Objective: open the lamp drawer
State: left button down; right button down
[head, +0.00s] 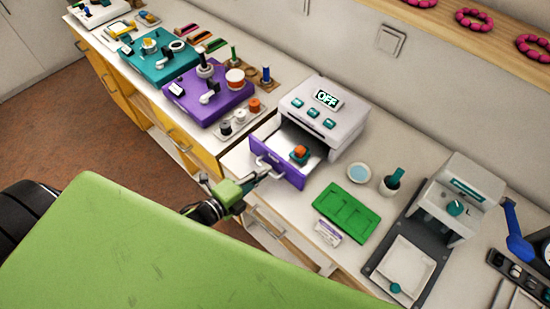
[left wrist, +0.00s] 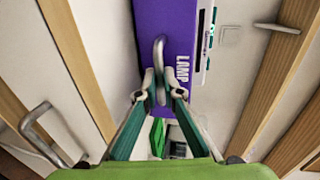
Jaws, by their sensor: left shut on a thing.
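The lamp drawer has a purple front (head: 289,171) and stands pulled out from a white machine (head: 345,124) whose display reads OFF. An orange and teal piece (head: 299,154) sits inside it. In the left wrist view the purple front (left wrist: 165,22) carries the word LAMP and a grey bar handle (left wrist: 159,48). My left gripper (head: 262,174) is at the drawer's front. Its fingertips, also in the left wrist view (left wrist: 159,88), are closed on the handle's end. My right gripper is not in view.
A green tray (head: 347,208) and a small white labelled box (head: 328,232) lie right of the drawer. A pale blue dish (head: 359,172) stands behind them. Purple (head: 207,103) and teal (head: 160,62) boards with pegs lie to the left. Cabinet drawers with handles line the counter front below.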

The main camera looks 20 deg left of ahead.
pick_arm(q)
jog(key=shift+s+a, duration=0.15)
jog(key=shift+s, duration=0.1)
jog(key=c, duration=2.2)
grip_release()
jog(key=v, duration=1.2)
